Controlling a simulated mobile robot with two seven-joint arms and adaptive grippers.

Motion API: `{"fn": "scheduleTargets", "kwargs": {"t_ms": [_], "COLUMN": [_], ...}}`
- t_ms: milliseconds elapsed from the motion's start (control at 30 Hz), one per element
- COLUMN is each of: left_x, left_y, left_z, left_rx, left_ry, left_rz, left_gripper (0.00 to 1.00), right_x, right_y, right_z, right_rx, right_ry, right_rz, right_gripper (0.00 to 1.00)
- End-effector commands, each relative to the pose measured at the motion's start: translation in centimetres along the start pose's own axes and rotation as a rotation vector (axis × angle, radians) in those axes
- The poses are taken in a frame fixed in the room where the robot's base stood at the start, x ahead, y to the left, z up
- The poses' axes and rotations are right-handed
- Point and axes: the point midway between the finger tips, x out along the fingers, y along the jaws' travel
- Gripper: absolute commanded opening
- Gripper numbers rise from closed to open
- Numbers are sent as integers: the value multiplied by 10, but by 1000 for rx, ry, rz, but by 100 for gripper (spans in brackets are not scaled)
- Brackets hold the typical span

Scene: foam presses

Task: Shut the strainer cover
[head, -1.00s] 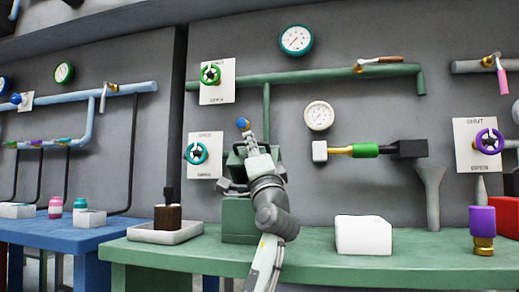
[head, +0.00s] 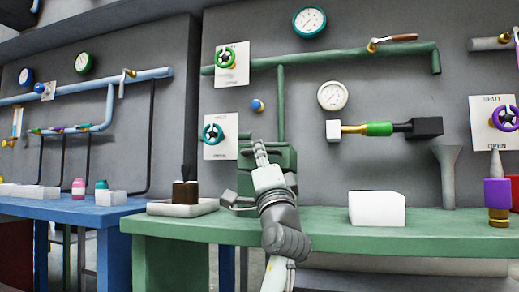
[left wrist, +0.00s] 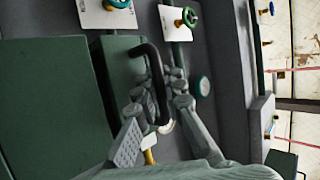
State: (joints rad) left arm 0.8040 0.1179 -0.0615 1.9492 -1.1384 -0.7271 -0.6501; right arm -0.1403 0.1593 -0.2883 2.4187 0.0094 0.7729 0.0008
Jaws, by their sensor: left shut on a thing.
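The strainer is a dark green box (head: 245,186) on the green table, mostly behind my left arm. Its green cover (head: 283,158) is tilted up above the box. In the left wrist view the strainer box (left wrist: 50,100) fills the left side, and the cover (left wrist: 120,72) stands beside it with a black bar handle (left wrist: 147,50). My left gripper (head: 261,150) is at the cover; in the left wrist view its fingers (left wrist: 165,95) are shut on the handle. The exact finger contact is partly hidden. My right gripper is not in view.
A white block (head: 377,209) stands on the green table (head: 340,232) to the right. A pale tray (head: 165,208) with a brown block (head: 185,195) is at the left. Valve plates, gauges (head: 332,95) and green pipes line the wall behind.

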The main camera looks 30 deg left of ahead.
Motion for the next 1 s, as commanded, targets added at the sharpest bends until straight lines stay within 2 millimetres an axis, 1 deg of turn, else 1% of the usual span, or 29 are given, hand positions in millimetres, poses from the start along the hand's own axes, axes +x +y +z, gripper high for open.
{"fn": "scheduleTargets", "kwargs": {"t_ms": [33,333,367,400,433,467,833,933,1000], "left_x": [0,0,0,0,0,0,-1,-8,-19], "left_y": [-4,-5,-5,-5,-5,-4,-2,-1,-1], "left_z": [-1,-1,-1,-1,-1,-1,0,-1,-1], "left_rx": [-5,-5,-5,-5,-4,-4,-1,-2,-2], "left_ry": [2,2,2,2,2,2,1,2,3], "left_rz": [-7,-9,-9,-9,-9,-9,-4,-3,-3], "left_gripper": [0,0,9,14,17,19,19,19,19], "right_x": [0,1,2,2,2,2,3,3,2], "right_y": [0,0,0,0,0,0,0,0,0], "right_z": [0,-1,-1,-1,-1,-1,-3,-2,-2], "right_rx": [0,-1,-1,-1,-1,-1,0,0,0], "right_ry": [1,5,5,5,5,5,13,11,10], "right_rz": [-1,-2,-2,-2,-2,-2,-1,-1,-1], "right_gripper": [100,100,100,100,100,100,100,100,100]}}
